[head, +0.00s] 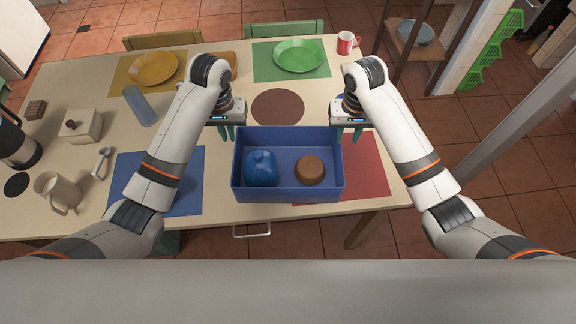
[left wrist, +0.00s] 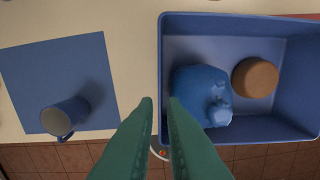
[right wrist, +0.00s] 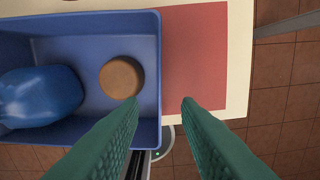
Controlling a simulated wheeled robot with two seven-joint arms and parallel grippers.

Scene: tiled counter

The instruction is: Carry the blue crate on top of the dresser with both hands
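The blue crate (head: 288,190) stands at the front edge of the table, upright, with a blue jug-like item (head: 261,168) and a round brown item (head: 310,169) inside. My left gripper (head: 225,133) is at the crate's left wall, its fingers a small gap apart; in the left wrist view the wall (left wrist: 161,60) lines up with that gap. My right gripper (head: 348,134) is at the right wall, fingers wider apart; in the right wrist view the wall (right wrist: 159,60) lies between them. Neither clearly presses on the crate. I see no clear dresser.
The table (head: 225,95) holds a yellow plate (head: 154,69), a green plate (head: 298,56), a red mug (head: 346,43), a blue cylinder (head: 139,105) and a beige pitcher (head: 58,192). A red mat (head: 370,165) lies right of the crate. Tiled floor (head: 500,190) is free at right.

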